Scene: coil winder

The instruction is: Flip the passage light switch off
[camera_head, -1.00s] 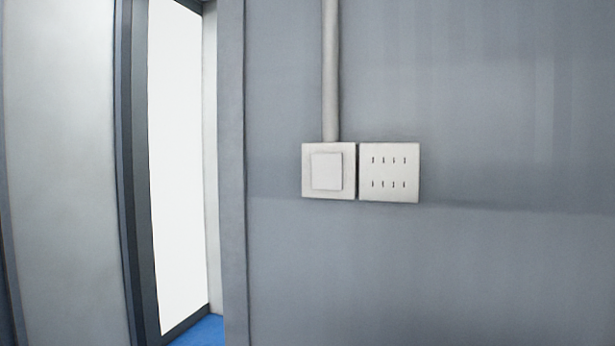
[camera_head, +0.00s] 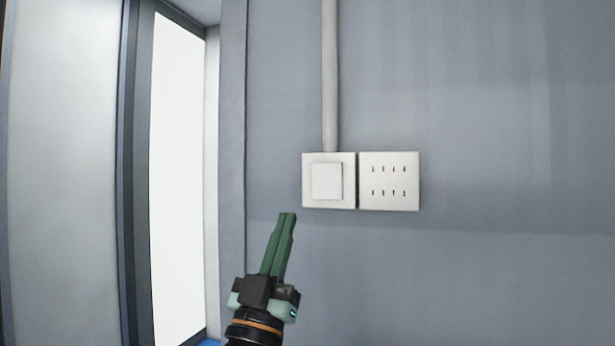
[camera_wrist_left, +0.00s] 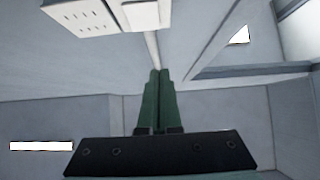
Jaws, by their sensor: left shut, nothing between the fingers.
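The passage light switch (camera_head: 327,181) is a white square plate with a raised square rocker, fixed on the grey wall. In the left wrist view part of the switch (camera_wrist_left: 147,14) shows at the top edge. My left gripper (camera_head: 287,216) has green fingers and is shut and empty. Its tips are below and a little left of the switch in the head view, apart from it. The left fingers (camera_wrist_left: 159,72) also show closed together in the left wrist view. My right gripper is not in view.
A white slotted socket plate (camera_head: 389,181) sits right beside the switch. A pale conduit (camera_head: 330,75) runs up from the switch. At the left is a dark-framed opening (camera_head: 180,180) with a bright white area. The wall right of the plates is bare.

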